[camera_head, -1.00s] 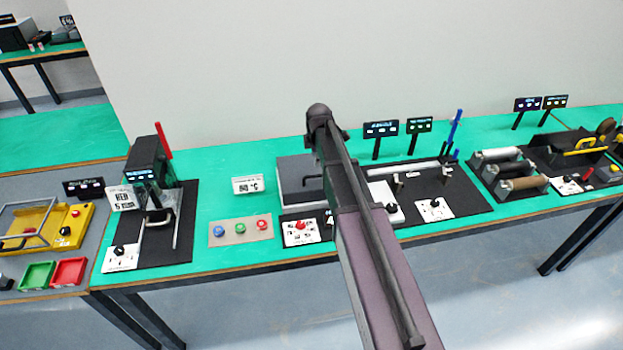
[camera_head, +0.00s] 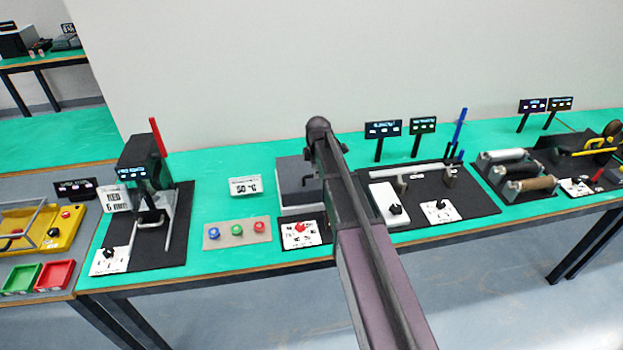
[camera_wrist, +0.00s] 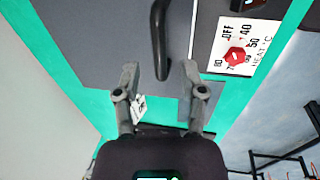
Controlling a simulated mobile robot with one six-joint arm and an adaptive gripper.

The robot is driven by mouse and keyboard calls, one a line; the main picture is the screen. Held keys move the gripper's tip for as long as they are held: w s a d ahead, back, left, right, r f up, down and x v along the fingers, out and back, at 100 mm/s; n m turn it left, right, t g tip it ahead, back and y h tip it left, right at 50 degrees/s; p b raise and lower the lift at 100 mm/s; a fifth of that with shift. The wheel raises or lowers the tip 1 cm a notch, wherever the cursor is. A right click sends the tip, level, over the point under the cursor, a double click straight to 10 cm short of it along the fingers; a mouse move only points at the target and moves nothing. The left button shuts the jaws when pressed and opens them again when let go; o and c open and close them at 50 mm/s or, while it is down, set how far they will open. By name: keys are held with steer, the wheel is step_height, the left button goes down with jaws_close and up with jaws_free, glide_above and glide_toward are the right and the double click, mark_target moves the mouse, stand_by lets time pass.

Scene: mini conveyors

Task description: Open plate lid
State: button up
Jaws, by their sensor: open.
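The grey hot plate with its flat lid (camera_head: 290,172) stands on the green bench, left of my arm and partly hidden by it. A dark bent handle (camera_head: 308,181) shows on its front part. In the wrist view, the grey lid surface (camera_wrist: 95,45) fills the upper left, with the black curved handle (camera_wrist: 158,35) on it. My gripper (camera_wrist: 164,84) is open, and the lower end of the handle lies between its fingertips. I cannot tell whether the fingers touch it. The gripper is hidden behind my arm in the head view.
A heat dial panel with a red knob (camera_head: 301,228) sits in front of the plate; it also shows in the wrist view (camera_wrist: 236,54).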

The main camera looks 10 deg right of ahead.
steer(key=shift+w+f+b, duration=0.25)
steer(key=shift+f+b, duration=0.6)
steer(key=shift+f, duration=0.25)
